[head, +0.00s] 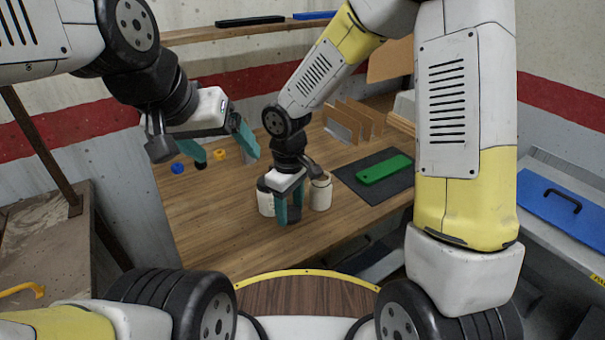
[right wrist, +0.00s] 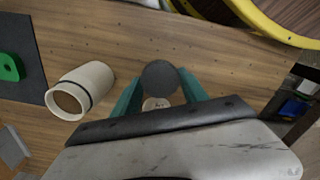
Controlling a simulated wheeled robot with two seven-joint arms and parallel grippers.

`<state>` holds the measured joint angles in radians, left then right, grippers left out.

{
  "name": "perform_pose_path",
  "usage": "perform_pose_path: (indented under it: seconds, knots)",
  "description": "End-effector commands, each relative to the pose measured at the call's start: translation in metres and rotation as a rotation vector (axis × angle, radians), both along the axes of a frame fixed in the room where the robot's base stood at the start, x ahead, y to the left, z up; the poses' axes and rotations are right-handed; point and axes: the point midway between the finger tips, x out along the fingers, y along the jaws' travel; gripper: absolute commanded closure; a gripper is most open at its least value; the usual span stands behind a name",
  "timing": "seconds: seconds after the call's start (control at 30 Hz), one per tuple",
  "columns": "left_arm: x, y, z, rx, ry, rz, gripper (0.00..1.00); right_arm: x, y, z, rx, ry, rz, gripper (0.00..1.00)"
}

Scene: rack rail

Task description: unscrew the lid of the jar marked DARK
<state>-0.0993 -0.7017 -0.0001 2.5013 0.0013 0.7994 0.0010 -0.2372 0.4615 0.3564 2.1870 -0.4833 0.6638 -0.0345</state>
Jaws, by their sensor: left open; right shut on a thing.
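My right gripper (head: 288,220) points down at the workbench, its teal fingers between two cream jars in the picture. In the right wrist view it is shut on a dark round piece (right wrist: 160,77); a small pale disc (right wrist: 155,103) with faint marks shows beside it. I cannot tell whether this piece sits on a jar. One jar (head: 266,197) is partly hidden behind the gripper. The other jar (head: 320,192) stands upright to its right; it also shows in the right wrist view (right wrist: 90,86), with a dark ring. No DARK marking is readable. My left gripper (head: 222,148) is open and empty, raised above the bench.
A green piece (head: 384,169) lies on a dark mat (head: 350,172) right of the jars. Brown upright dividers (head: 358,120) stand behind. Small blue (head: 178,168) and yellow (head: 220,154) pieces lie at the left. The bench front (head: 225,225) is clear.

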Motion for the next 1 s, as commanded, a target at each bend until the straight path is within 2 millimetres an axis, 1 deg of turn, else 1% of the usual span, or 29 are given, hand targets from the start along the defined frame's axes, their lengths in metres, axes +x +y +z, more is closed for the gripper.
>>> perform_pose_path:
  seconds: [0.03, 0.2, 0.3, 0.4, 0.67, 0.9, 1.0]
  knots:
    - [0.0, 0.0, 0.0, 0.001, 0.0, -0.001, 0.19, 0.015, -0.001, -0.002, 0.001, 0.002, -0.004, 0.98]
    - [0.0, 0.0, 0.0, 0.001, 0.001, -0.002, 0.19, 0.061, -0.005, -0.006, 0.001, 0.0, -0.003, 0.98]
    - [0.0, 0.0, 0.0, 0.001, 0.001, -0.002, 0.19, 0.084, -0.007, -0.009, 0.001, 0.001, -0.002, 0.98]
    - [0.0, 0.0, 0.0, 0.001, 0.001, -0.002, 0.19, 0.101, -0.008, -0.01, 0.001, 0.0, -0.001, 0.98]
    - [0.0, 0.0, 0.0, 0.002, 0.0, -0.002, 0.19, 0.121, -0.01, -0.012, 0.001, 0.001, 0.0, 0.98]
    - [0.0, 0.0, 0.0, 0.002, 0.0, -0.002, 0.19, 0.121, -0.01, -0.045, -0.002, 0.002, 0.001, 0.98]
    - [0.0, 0.0, 0.0, 0.002, 0.0, -0.002, 0.19, 0.122, -0.01, -0.047, 0.0, 0.0, 0.0, 0.98]
